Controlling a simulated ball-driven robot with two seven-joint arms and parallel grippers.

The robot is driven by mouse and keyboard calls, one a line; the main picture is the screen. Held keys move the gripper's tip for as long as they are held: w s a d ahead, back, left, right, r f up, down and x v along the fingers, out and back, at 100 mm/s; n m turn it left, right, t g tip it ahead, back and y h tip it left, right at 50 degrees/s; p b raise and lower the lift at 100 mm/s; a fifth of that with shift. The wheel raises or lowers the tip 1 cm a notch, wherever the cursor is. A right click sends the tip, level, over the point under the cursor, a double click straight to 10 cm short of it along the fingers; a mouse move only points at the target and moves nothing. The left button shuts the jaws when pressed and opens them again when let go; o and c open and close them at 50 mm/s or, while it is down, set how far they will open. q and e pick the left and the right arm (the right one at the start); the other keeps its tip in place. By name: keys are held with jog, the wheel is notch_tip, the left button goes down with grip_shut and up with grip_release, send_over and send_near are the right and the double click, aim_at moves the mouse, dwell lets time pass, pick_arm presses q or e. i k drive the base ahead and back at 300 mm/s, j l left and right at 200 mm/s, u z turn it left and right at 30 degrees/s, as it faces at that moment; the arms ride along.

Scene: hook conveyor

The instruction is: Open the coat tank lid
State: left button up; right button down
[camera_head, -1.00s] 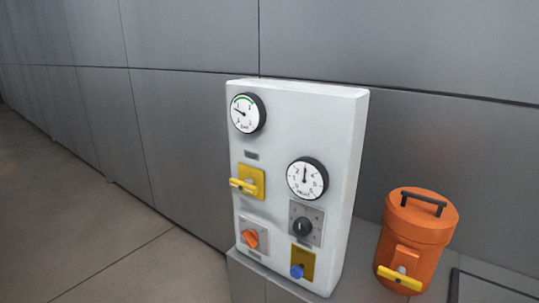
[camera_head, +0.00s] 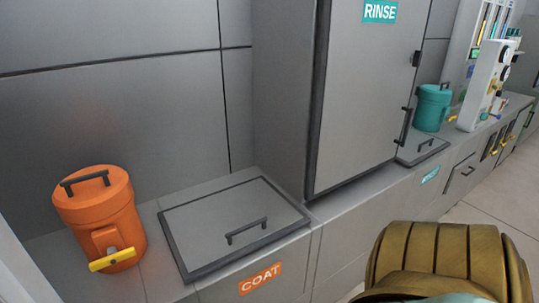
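The coat tank lid (camera_head: 220,215) is a flat grey panel with a dark border, lying closed on the counter left of centre. A dark bar handle (camera_head: 246,231) stands near its front edge. An orange label reading COAT (camera_head: 260,279) is on the counter front below it. A bronze-coloured ribbed part of my own arm shows at the bottom right, apart from the lid. Neither gripper's fingers are in view.
An orange canister (camera_head: 98,205) with a yellow valve handle stands left of the lid. A tall grey cabinet marked RINSE (camera_head: 365,110) rises on its right. Farther right are a smaller closed lid (camera_head: 422,150), a teal canister (camera_head: 432,108) and a gauge panel (camera_head: 480,85).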

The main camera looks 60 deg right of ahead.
aim_at(204, 235)
jog(key=z, duration=1.45)
